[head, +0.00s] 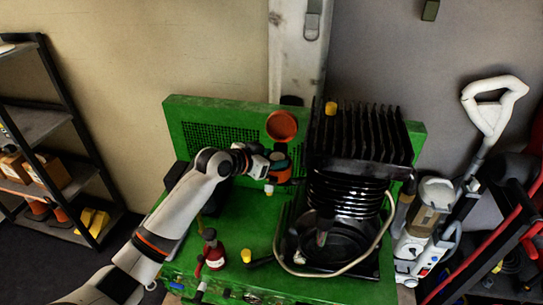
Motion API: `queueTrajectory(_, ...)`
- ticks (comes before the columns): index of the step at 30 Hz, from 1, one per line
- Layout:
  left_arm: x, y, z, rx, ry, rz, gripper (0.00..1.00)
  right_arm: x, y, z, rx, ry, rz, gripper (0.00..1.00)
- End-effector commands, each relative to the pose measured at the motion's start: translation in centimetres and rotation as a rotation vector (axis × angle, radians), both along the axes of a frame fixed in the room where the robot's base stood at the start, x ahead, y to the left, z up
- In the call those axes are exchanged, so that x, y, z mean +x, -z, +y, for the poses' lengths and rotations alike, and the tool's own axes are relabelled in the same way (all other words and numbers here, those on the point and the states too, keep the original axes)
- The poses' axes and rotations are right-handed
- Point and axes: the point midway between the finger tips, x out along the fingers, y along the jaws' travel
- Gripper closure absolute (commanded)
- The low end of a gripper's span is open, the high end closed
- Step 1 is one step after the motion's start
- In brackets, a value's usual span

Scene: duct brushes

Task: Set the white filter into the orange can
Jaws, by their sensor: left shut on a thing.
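My left gripper (272,165) reaches in from the left over the green bench and is shut on a small pale thing, which looks like the white filter (259,168). The fingers and the wrist hide much of it. An orange can-like thing with a dark band (281,174) is right beside the fingertips; I cannot tell whether they touch. A round orange thing (282,125) with a darker middle shows behind, against the green back panel. My right gripper is not in view.
A black finned machine with a coil (347,190) fills the right of the green bench (240,222). A red bottle (213,255) and a yellow-capped piece (246,255) stand near the front. A vacuum cleaner (425,235) is at the right, a shelf (45,125) at the left.

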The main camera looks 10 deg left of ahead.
Motion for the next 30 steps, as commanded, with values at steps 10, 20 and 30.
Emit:
queueTrajectory(10,0.0,0.2,0.0,0.000,0.000,0.000,0.27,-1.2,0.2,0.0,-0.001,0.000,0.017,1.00)
queueTrajectory(20,0.0,-0.1,0.0,-0.001,0.000,-0.001,0.25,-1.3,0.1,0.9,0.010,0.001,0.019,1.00)
queueTrajectory(30,-3.9,-2.0,2.8,0.004,-0.001,-0.004,0.25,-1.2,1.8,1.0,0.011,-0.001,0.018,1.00)
